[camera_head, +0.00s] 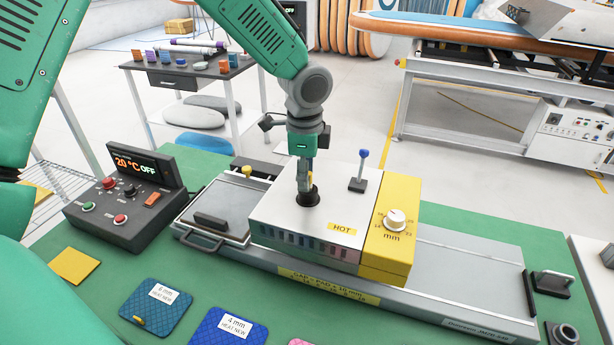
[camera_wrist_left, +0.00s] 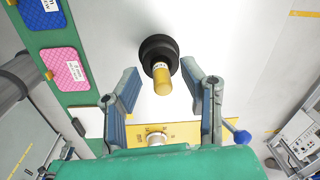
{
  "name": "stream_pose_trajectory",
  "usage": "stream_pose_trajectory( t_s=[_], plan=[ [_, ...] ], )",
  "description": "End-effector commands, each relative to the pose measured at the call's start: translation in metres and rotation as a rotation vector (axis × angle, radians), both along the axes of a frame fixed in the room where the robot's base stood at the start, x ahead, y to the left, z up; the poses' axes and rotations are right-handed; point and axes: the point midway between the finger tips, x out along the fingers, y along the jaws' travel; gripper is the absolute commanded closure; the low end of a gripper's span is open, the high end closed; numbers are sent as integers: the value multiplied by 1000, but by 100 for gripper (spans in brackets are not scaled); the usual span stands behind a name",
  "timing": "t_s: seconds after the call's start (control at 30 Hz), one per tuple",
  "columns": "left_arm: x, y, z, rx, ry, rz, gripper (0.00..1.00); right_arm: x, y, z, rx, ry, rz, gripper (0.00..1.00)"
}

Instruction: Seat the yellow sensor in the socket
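The yellow sensor (camera_wrist_left: 162,80) stands with its lower end in the round black socket (camera_wrist_left: 152,50). In the head view the black socket (camera_head: 308,197) is on the white top of the block marked HOT, and the sensor is partly hidden by the fingers. I cannot tell how deep the sensor sits. My left gripper (camera_head: 305,184) points down over the socket. In the left wrist view its fingers (camera_wrist_left: 161,72) are apart, with the sensor between them and a gap on each side. My right gripper is not in view.
A blue-knobbed lever (camera_head: 362,165) rises right of the socket, beside a yellow dial block (camera_head: 400,240). A control box (camera_head: 125,200) reading 20 °C OFF stands left. Blue pads (camera_head: 155,305) lie on the green table (camera_head: 70,315) in front.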

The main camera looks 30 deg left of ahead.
Motion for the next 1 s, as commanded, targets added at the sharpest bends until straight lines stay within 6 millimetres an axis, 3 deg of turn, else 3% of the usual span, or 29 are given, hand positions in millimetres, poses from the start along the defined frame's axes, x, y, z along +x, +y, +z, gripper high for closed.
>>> stream_pose_trajectory(
  t_s=[0.5,0.7,1.0],
  plan=[
    [-5,-5,99,0,-4,-1,64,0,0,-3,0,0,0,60],
    [-6,-5,112,-2,-1,0,64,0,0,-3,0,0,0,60],
    [-6,-5,113,-2,-1,-1,64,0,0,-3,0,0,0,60]
  ],
)
